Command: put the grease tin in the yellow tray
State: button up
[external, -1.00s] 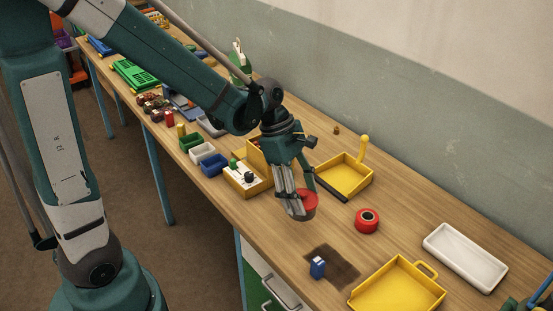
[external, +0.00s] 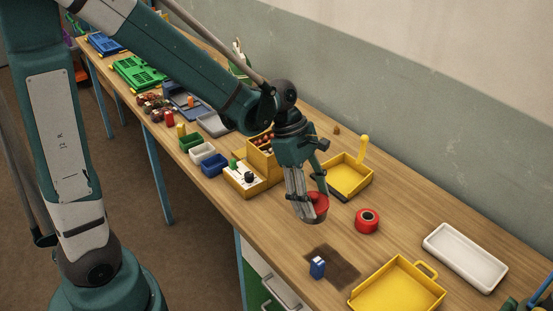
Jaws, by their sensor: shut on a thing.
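My gripper (external: 313,208) is shut on a round tin with a red top (external: 319,205), which I take for the grease tin. The fingers cover part of it, and it is held above the bench, slightly tilted. The yellow tray (external: 380,302), with a loop handle, lies at the bottom right and is cut off by the picture's lower edge. Its visible floor is empty. My gripper is up and to the left of it, well apart.
A red ring-shaped roll (external: 367,221) stands right of my gripper. A blue block (external: 317,267) sits by a dark stain (external: 338,266). A yellow dustpan-like container (external: 347,180) lies behind the gripper, a white tray (external: 466,257) at right. Small bins (external: 214,164) stand at left.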

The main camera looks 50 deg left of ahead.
jog(key=w+d+m+g+p, duration=0.1)
jog(key=w+d+m+p, duration=0.3)
jog(key=d, duration=1.2)
jog(key=m+g+b, duration=0.1)
send_over(400, 298)
jog(key=shift+s+r, duration=0.1)
jog(key=shift+r, duration=0.15)
jog(key=shift+f, duration=2.95)
jog(key=shift+f, duration=0.1)
jog(key=shift+f, duration=1.95)
jog(key=shift+f+b, duration=0.15)
jog(key=shift+b, duration=0.2)
jog(key=o, duration=1.3)
